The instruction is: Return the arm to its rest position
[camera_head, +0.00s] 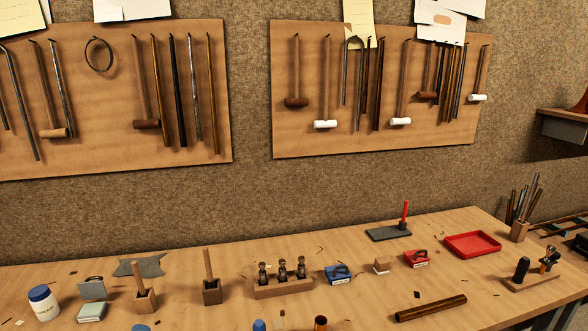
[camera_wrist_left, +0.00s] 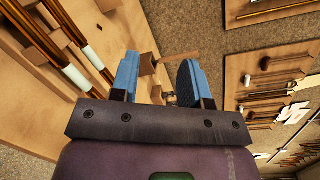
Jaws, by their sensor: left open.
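My left gripper (camera_wrist_left: 158,75) shows in the left wrist view, its two blue-padded fingers spread apart with nothing held between them. Beyond the gap are a small wooden block (camera_wrist_left: 147,64) and other small bench items, apart from the fingers as far as I can tell. Neither arm and neither gripper shows in the head view. My right gripper is in no view.
The workbench (camera_head: 360,280) holds a white jar with a blue lid (camera_head: 42,303), wooden stands, a red tray (camera_head: 472,244) and a brass tube (camera_head: 431,308). Tool boards (camera_head: 110,100) hang on the wall behind. Metal tubes (camera_wrist_left: 62,45) lie left in the wrist view.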

